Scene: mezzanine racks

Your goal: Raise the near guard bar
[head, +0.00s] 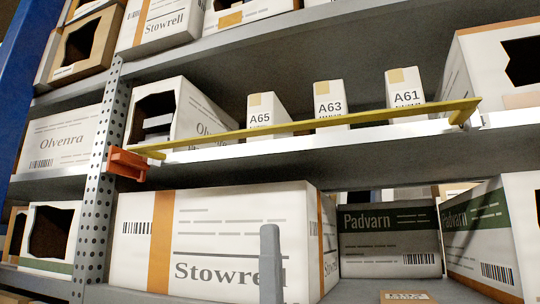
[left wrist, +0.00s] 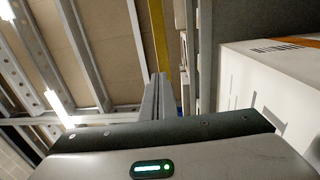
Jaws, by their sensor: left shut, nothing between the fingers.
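The yellow guard bar (head: 320,122) lies across the front of the middle shelf. It runs from an orange bracket (head: 127,163) on the perforated upright to a fitting at the right end of the shelf. In the left wrist view a yellow strip, apparently the bar (left wrist: 160,38), shows beyond the fingertips. My left gripper (head: 269,234) points upward in front of the large Stowrell box, below the bar and apart from it. Its fingers (left wrist: 158,84) are shut with nothing between them. My right gripper is in neither view.
Behind the bar stand narrow boxes labelled A65 (head: 265,115), A63 (head: 330,101) and A61 (head: 405,92). The Stowrell box (head: 215,240) and green-banded Padvarn boxes (head: 388,240) fill the lower shelf. The shelf edge (head: 330,141) runs just beneath the bar.

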